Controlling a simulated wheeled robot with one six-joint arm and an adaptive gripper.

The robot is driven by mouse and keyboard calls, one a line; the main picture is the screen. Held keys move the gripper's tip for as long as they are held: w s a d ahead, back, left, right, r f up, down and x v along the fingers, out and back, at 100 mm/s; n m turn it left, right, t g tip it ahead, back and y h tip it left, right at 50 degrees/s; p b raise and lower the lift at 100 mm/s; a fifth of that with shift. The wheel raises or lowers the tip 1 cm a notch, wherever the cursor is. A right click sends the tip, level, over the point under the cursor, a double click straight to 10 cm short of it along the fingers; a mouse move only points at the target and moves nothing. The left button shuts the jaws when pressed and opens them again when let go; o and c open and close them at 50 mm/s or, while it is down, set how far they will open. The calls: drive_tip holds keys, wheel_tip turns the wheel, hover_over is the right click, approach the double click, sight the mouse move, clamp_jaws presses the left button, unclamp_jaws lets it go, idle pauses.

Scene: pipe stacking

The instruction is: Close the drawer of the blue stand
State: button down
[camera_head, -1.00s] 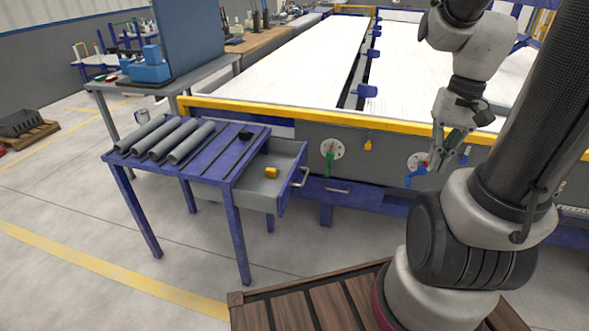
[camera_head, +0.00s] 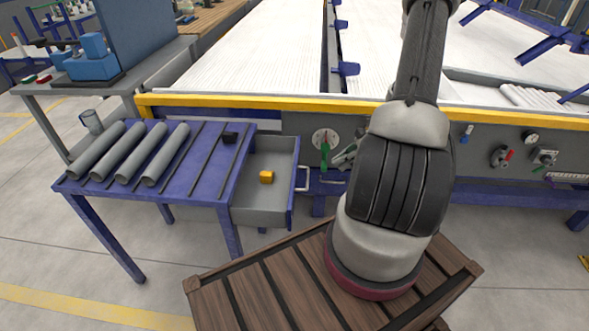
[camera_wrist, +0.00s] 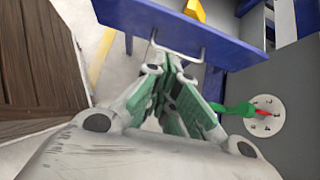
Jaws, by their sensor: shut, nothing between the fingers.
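The blue stand (camera_head: 190,200) is at the left in the head view. Its grey drawer (camera_head: 262,204) is pulled out to the right, with a blue front (camera_head: 293,200) and a pale handle (camera_head: 303,178). A small yellow object (camera_head: 266,177) lies inside the drawer. My gripper (camera_head: 346,156) is partly hidden behind my arm, to the right of the handle. In the wrist view my gripper (camera_wrist: 172,68) is shut and empty, with green finger pads. Its tips point at the drawer's blue front (camera_wrist: 190,32) and the handle (camera_wrist: 176,46); I cannot tell whether they touch.
A long machine with a yellow rail (camera_head: 260,102) stands behind. A round dial (camera_wrist: 264,115) with a green lever is beside my gripper. A wooden platform (camera_head: 250,287) is below my arm.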

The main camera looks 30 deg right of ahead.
approach(307, 185)
drive_tip(key=x, duration=0.4)
drive_tip(key=shift+m, duration=0.3)
drive_tip(key=shift+w+a+r, duration=0.15)
drive_tip(key=shift+w+a, duration=0.45)
drive_tip(key=shift+a, duration=0.3)
drive_tip(key=shift+w+a+r, duration=0.15)
drive_tip(key=shift+w+a, duration=0.5)
drive_tip(key=shift+a, duration=0.25)
drive_tip(key=w+a, duration=0.3)
drive_tip(key=a, duration=0.1)
drive_tip(key=w+a, duration=0.3)
drive_tip(key=a, duration=0.2)
drive_tip(key=w+a, duration=0.3)
drive_tip(key=a, duration=0.2)
drive_tip(key=shift+w+a, duration=0.2)
drive_tip(key=shift+w, duration=0.1)
drive_tip(key=shift+d, duration=0.1)
